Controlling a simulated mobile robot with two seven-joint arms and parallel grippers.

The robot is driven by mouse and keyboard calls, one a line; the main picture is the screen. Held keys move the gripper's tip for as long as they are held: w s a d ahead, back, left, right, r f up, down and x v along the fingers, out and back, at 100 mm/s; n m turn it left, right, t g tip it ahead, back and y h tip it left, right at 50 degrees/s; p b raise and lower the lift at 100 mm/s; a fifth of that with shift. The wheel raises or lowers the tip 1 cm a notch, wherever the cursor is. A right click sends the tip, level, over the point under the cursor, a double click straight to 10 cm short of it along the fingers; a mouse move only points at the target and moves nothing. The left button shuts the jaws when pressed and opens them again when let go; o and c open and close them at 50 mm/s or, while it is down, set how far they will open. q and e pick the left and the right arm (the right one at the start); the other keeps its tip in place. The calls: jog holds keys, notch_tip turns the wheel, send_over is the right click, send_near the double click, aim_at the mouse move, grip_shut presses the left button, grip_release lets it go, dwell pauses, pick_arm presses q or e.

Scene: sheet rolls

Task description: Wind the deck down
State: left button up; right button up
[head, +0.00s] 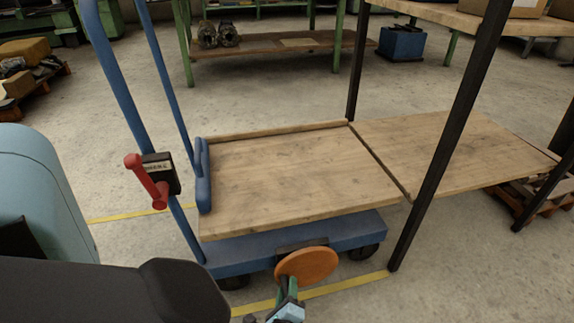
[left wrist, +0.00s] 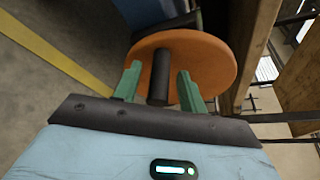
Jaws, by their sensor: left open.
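The wooden deck (head: 300,180) lies on a blue cart (head: 240,256) in the head view, its right end by a black-legged stand. An orange round handwheel (head: 306,265) is on the cart's near side. It fills the upper middle of the left wrist view (left wrist: 208,62), with a dark peg (left wrist: 160,77) sticking out towards me. My left gripper (head: 290,290) is at the wheel. In the left wrist view its green fingers (left wrist: 160,86) stand apart on either side of the peg, with a gap visible on both sides. My right gripper is not in view.
A red lever (head: 147,182) on a black box sits on the cart's blue handle frame. A wooden shelf (head: 455,150) on a black-legged stand adjoins the deck at right. Yellow lines (head: 345,285) mark the floor. A green-legged bench stands behind.

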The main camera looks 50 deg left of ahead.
pick_arm(q)
jog(key=shift+w+a, duration=0.1)
jog(key=shift+c, duration=0.3)
jog(key=c, duration=0.5)
grip_shut()
jog(key=shift+p, duration=0.3)
